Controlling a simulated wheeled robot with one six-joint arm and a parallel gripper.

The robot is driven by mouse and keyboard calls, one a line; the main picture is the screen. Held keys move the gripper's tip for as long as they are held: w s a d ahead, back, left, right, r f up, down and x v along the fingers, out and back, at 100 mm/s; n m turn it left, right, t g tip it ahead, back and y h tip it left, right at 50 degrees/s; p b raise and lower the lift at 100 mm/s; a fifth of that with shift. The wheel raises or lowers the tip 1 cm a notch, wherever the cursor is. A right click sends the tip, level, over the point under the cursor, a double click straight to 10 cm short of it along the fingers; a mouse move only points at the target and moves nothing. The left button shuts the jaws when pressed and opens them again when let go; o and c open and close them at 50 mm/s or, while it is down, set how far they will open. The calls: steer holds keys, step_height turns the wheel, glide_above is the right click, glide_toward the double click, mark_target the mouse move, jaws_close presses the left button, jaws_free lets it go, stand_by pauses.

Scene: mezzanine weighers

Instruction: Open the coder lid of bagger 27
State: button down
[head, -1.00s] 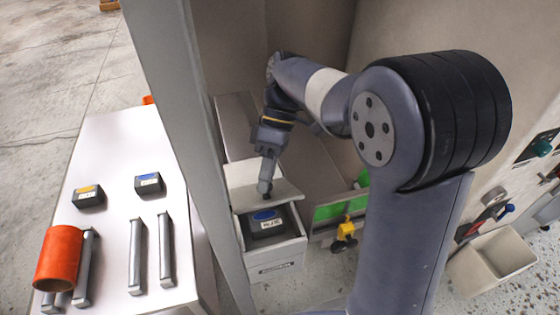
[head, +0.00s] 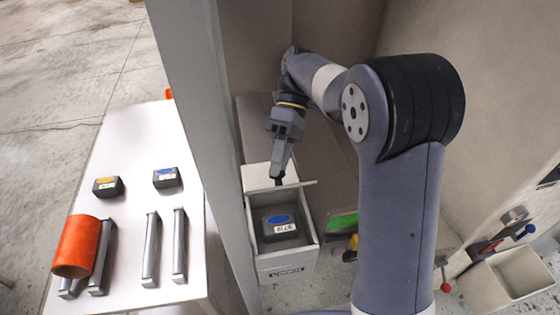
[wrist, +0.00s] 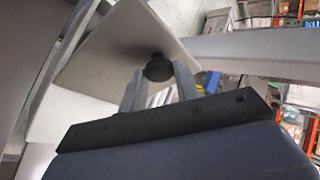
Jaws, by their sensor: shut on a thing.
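The coder (head: 285,262) is a white open-topped box with a dark label on its front. Its lid (head: 300,186) is raised and seen nearly edge-on at the box's back edge. Inside lies a black cassette (head: 280,235) with a blue oval and a white tag. My gripper (head: 279,181) reaches down to the lid. In the wrist view its fingers (wrist: 158,78) are shut on the lid's round black knob (wrist: 158,66), with the pale lid plate (wrist: 115,50) behind. The knob is mostly hidden in the head view. I cannot read the bagger's number.
A grey post (head: 205,130) stands left of the box. Left of it, a white table (head: 130,215) bears two black cassettes (head: 107,187), an orange roll (head: 76,246) and several metal bars (head: 151,250). A pale bin (head: 505,280) is at lower right.

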steer(key=c, duration=1.1)
jaws_free()
steer(key=shift+o, duration=0.2)
steer(key=shift+s, duration=0.1)
